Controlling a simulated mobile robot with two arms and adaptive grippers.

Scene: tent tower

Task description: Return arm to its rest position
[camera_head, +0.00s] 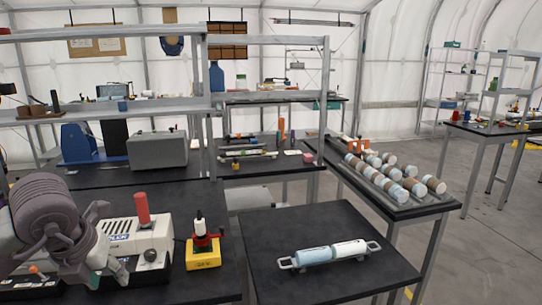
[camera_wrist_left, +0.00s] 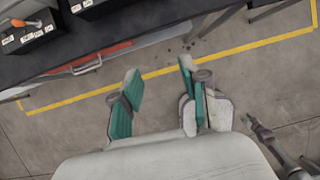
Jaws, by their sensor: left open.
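My left arm comes in at the left edge of the head view, folded. Its gripper (camera_head: 100,268) hangs low in front of the white machine with a red handle (camera_head: 140,232). In the left wrist view the gripper (camera_wrist_left: 160,88) is open, with its two green-padded fingers apart. Nothing is between them; grey floor and a yellow floor line lie behind.
A yellow-based device (camera_head: 203,254) stands on the dark bench near the arm. A rack of cylinders (camera_head: 390,180) stands behind. Black boxes (camera_wrist_left: 35,35) and a table edge show in the wrist view.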

